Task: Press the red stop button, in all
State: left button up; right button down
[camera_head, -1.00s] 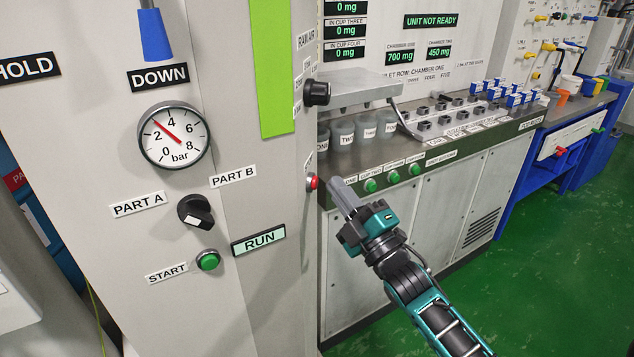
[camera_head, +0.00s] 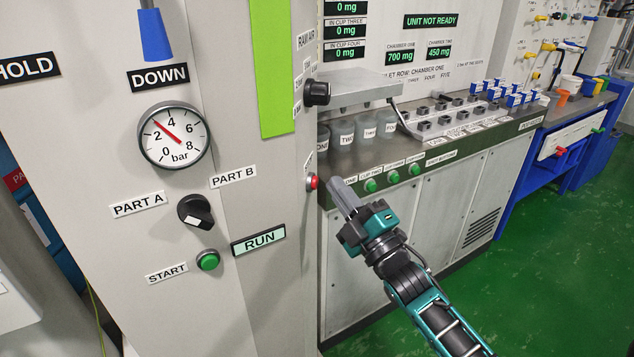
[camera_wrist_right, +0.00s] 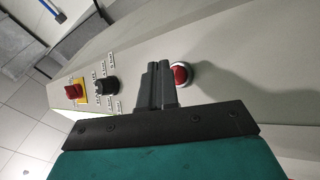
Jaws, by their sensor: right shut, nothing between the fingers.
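The red stop button (camera_head: 312,182) sits on the right-hand side face of the grey cabinet, in a pale collar. It also shows in the right wrist view (camera_wrist_right: 181,75), just right of the fingertips. My right gripper (camera_head: 336,184) is shut and empty. Its fingertips are close to the right of the button in the head view; in the wrist view the fingers (camera_wrist_right: 159,68) stand beside the button, and I cannot tell whether they touch it. The left gripper is in neither view.
The cabinet front carries a gauge (camera_head: 174,135), a black selector (camera_head: 195,211), a green start button (camera_head: 208,260) and a RUN display (camera_head: 259,240). A black knob (camera_head: 316,93) juts out above the red button. Another red switch on yellow (camera_wrist_right: 74,91) shows in the wrist view. Green floor is clear at right.

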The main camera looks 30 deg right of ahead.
dwell(0.3)
jog(key=shift+w+a, duration=0.3)
jog(key=shift+a, duration=0.05)
jog(key=shift+w+a, duration=0.3)
dwell(0.8)
jog(key=shift+s+d, duration=0.6)
dwell(0.3)
jog(key=s+d, duration=0.1)
jog(key=d, duration=0.1)
jog(key=s+d+p, duration=0.1)
jog(key=s+d, duration=0.1)
jog(key=shift+s, duration=0.1)
jog(key=shift+a, duration=0.1)
dwell(0.8)
